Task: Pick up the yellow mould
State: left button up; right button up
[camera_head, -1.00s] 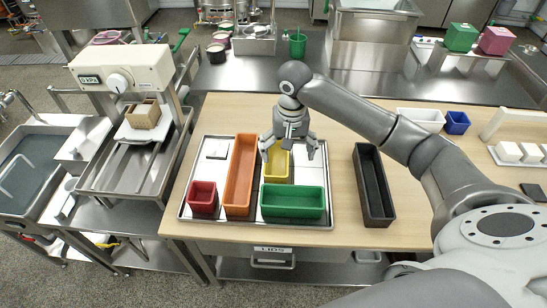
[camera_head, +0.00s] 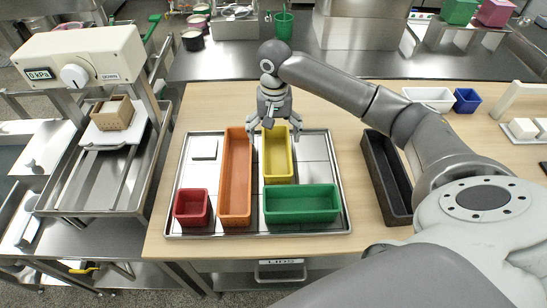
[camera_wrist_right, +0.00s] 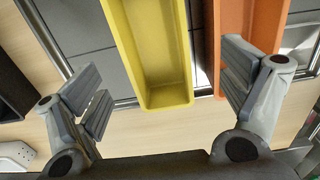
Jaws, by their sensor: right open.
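The yellow mould (camera_head: 279,158) is a long, open-topped box on the metal tray (camera_head: 316,152), between the orange mould and the tray's right part. My right gripper (camera_head: 272,129) is open at the far end of the yellow mould. In the right wrist view the mould (camera_wrist_right: 162,101) lies between the spread fingers of the gripper (camera_wrist_right: 163,92), with a gap on both sides. The right-hand finger overlaps the orange mould (camera_wrist_right: 244,30) in that view. My left gripper is not in view.
The orange mould (camera_head: 236,180) stands close on the left of the yellow one. The green mould (camera_head: 302,204) is just in front, and a red mould (camera_head: 191,208) is at front left. A black mould (camera_head: 386,175) lies right of the tray.

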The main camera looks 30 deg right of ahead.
aim_at(276, 160)
jog(key=f, duration=0.3)
jog(key=shift+s, duration=0.25)
jog(key=f, duration=0.3)
jog(key=d+f+p, duration=0.1)
jog(key=f, duration=0.1)
jog(key=shift+w+f, duration=0.35)
jog(key=shift+c, duration=0.4)
jog(key=c, duration=1.2)
